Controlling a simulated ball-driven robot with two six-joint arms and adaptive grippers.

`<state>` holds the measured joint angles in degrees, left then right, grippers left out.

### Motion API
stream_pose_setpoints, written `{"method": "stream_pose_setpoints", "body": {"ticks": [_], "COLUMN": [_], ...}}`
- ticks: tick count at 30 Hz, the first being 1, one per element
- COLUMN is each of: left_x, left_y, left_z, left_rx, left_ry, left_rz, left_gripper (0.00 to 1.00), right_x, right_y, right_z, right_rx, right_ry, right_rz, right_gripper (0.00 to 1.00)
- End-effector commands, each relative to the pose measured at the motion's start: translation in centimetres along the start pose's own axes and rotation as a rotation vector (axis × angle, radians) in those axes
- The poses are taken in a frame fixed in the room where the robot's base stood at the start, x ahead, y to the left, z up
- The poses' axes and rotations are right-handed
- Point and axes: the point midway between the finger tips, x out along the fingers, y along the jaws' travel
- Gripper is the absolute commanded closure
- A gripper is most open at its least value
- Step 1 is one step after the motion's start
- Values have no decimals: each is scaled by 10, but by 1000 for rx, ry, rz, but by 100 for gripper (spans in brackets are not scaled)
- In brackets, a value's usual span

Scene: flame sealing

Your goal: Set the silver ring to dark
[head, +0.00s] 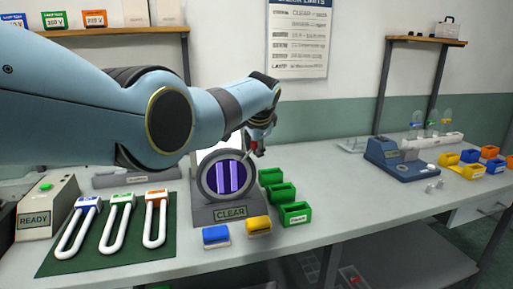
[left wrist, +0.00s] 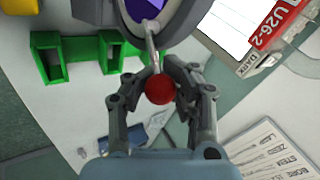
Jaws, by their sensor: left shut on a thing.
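The silver ring (head: 204,184) stands upright on a grey base near the table's middle, around a purple window with pale vertical bars. The base plate (head: 230,212) reads CLEAR. A thin rod runs from the ring to a red knob (left wrist: 160,90); the ring's edge also shows at the top of the left wrist view (left wrist: 184,22). My left gripper (head: 257,146) is at the ring's upper right, its fingers (left wrist: 163,98) shut on the red knob from both sides. My left arm crosses in front of the wall above the ring. My right gripper is not in view.
Green bins (head: 295,213) stand close right of the ring; a blue bin (head: 215,236) and a yellow bin (head: 258,226) stand in front. A dark green mat (head: 98,262) with white U-shaped tubes lies left. A blue device (head: 397,157) stands far right; the table between is clear.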

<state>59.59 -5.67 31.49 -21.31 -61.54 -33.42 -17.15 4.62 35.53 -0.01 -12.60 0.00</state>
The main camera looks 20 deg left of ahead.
Motion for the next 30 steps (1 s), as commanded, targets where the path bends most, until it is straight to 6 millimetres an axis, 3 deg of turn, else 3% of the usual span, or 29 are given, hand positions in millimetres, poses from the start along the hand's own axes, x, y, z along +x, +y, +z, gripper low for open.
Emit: {"method": "stream_pose_setpoints", "body": {"ticks": [1,19,21,30], "left_x": [-3,-2,-2,0], "left_y": [3,3,3,4], "left_z": [-7,-7,-7,-4], "left_rx": [-1,-3,-3,-1], "left_ry": [15,17,17,10], "left_rz": [3,5,5,5], "left_gripper": [100,100,86,49], "right_x": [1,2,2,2], "right_y": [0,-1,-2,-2], "right_z": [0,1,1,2], "right_rx": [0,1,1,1], "right_ry": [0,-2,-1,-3], "right_rz": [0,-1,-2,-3], "right_gripper": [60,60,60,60]}}
